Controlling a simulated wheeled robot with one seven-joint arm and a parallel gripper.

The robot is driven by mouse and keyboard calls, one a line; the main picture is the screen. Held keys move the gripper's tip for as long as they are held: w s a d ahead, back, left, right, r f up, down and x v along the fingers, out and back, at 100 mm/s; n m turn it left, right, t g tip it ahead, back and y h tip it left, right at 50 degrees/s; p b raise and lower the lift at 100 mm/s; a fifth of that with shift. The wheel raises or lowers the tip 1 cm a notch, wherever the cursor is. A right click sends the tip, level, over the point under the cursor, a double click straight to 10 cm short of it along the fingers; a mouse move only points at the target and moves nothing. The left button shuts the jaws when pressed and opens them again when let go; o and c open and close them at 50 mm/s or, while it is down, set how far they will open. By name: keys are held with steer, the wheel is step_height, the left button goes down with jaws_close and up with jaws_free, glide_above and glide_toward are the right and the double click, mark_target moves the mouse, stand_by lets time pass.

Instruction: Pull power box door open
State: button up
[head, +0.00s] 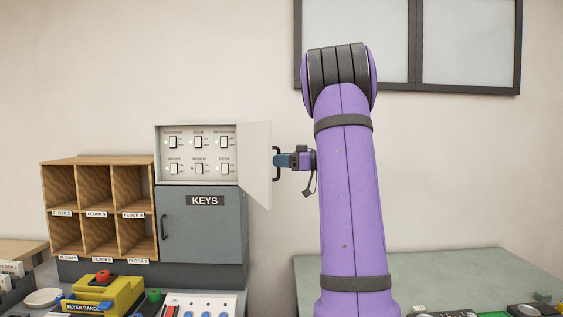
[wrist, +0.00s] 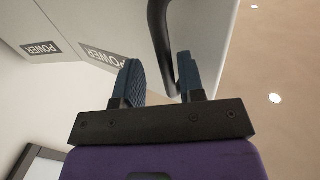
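The power box (head: 197,154) is on the wall above the grey keys cabinet, with its switches exposed. Its white door (head: 255,164) is swung out to the right, standing well open. The door's dark handle (head: 276,163) is on its right edge. My gripper (head: 281,160) is at the handle, coming from the right. In the wrist view the two blue fingers (wrist: 158,80) are apart, with the dark handle (wrist: 160,35) passing just beyond and between their tips. The door (wrist: 115,25) with its POWER label fills the upper part. Whether the fingers touch the handle is unclear.
The grey keys cabinet (head: 203,226) is shut below. A wooden pigeonhole shelf (head: 97,162) stands at the left. A yellow machine (head: 104,291) and a button panel (head: 200,305) lie in front. A green-grey table (head: 455,270) is at the right.

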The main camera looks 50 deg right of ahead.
steer(key=v, duration=1)
steer(key=shift+s+d, duration=0.25)
steer(key=shift+s, duration=0.05)
steer(key=shift+s, duration=0.1)
